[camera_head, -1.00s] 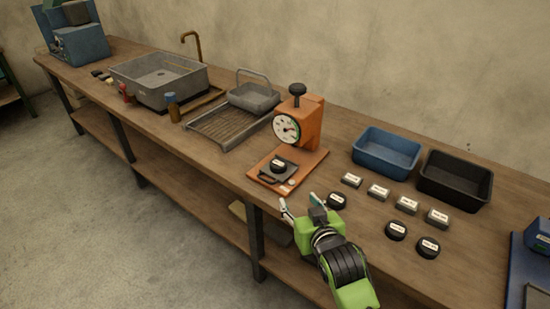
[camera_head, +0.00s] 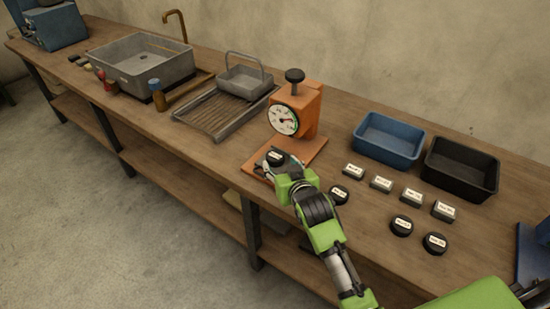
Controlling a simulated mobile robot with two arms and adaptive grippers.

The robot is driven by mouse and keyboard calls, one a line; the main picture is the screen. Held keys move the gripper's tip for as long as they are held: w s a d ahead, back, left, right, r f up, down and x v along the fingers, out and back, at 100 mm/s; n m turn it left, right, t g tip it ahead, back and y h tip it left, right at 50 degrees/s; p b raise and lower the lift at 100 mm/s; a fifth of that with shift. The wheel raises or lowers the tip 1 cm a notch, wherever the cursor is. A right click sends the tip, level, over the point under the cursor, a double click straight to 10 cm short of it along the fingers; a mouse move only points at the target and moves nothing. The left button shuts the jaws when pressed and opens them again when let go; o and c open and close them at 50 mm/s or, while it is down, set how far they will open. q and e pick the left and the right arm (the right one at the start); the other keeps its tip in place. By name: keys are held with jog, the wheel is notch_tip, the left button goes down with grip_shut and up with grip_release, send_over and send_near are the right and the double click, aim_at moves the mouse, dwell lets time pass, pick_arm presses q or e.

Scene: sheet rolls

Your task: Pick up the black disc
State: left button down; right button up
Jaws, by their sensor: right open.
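A black disc (camera_head: 275,157) with a white label lies on the base plate of the orange gauge press (camera_head: 308,112). My right gripper (camera_head: 281,161) is at this disc, with its open fingers around or just above it; I cannot tell whether they touch it. The gripper partly hides the disc and the plate. Other black labelled discs lie on the bench: one (camera_head: 338,195) just right of my gripper, and two more (camera_head: 401,226) (camera_head: 435,243) farther right. My left gripper is not in view.
Several small grey labelled blocks (camera_head: 381,184) stand in a row in front of a blue bin (camera_head: 388,140) and a black bin (camera_head: 461,170). A grey rack (camera_head: 215,118), a small basket (camera_head: 245,82) and a sink (camera_head: 140,65) are to the left along the wooden bench.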

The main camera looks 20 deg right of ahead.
aim_at(276, 157)
jog(key=shift+w+f, duration=0.1)
jog(key=shift+w, duration=0.55)
jog(key=x, duration=0.3)
jog(key=shift+w+p, duration=0.15)
jog(key=shift+p, duration=0.15)
jog(key=shift+w+f, duration=0.2)
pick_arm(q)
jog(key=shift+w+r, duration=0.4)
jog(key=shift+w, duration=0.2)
pick_arm(e)
jog(key=shift+c, duration=0.4)
jog(key=c, duration=0.9)
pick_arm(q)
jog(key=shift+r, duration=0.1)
pick_arm(e)
jog(key=shift+r, duration=0.15)
